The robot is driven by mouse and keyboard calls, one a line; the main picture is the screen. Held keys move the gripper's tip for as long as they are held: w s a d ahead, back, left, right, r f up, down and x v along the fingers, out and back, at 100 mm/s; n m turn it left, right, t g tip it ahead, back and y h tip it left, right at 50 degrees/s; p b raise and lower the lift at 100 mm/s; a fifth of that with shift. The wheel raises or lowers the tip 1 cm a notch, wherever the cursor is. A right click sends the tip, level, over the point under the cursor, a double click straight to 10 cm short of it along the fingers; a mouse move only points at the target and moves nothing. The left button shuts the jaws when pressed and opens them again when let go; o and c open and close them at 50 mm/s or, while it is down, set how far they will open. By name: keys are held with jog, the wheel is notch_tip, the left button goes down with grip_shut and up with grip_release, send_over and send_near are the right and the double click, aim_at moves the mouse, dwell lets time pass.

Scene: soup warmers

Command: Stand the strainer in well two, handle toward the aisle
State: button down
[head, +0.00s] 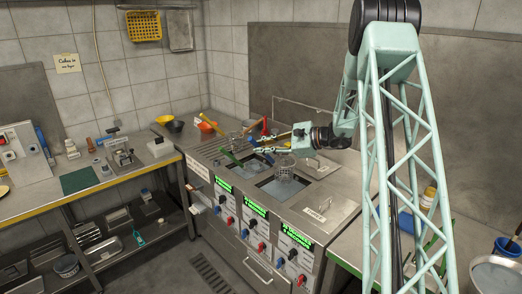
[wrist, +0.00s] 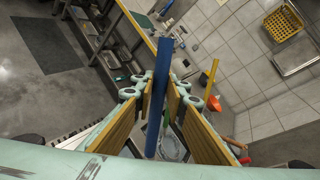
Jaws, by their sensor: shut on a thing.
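My gripper (head: 262,142) is over the warmer, shut on the strainer's blue handle (wrist: 160,95), which runs between the two fingers in the wrist view. A mesh strainer basket (head: 285,165) is at the middle open well (head: 268,188), below and right of my gripper; part of a basket also shows beyond the fingers in the wrist view (wrist: 174,148). Whether the basket touches the well bottom cannot be told. The handle points up and to the left in the head view.
The left well (head: 236,170) is open, with a green handle (head: 231,157) by it. A labelled lid (head: 318,212) covers the right well. Orange and yellow handles stand behind. A side counter (head: 100,185) with tools is at left; the floor aisle in front is clear.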

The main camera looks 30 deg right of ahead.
jog(key=shift+f+b, duration=0.75)
jog(key=shift+f, duration=0.15)
jog(key=shift+b, duration=0.6)
dwell(2.1)
